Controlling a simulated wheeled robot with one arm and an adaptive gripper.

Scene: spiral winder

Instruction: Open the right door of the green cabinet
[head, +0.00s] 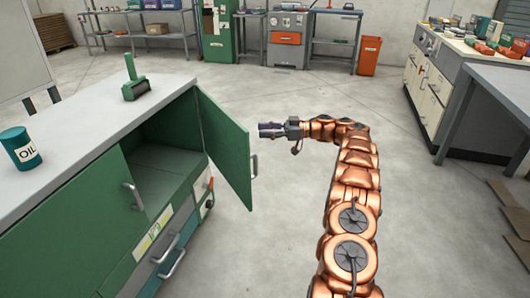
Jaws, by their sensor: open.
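The green cabinet (95,215) stands at the left under a pale grey worktop. Its right door (226,145) stands swung well out from the front, hinged at the far end, and the dark inside with a green floor shows. The door's metal handle (254,167) is on the face turned away from the cabinet. The left door is closed, with its own handle (132,196). My gripper (262,130) is just right of the open door, above the handle, pointing left. It is open and holds nothing visible; contact with the door is unclear.
Drawers (170,255) sit below the opening. The concrete floor is clear around my arm. A bench with drawers (432,85) and a grey table (500,90) stand at the right.

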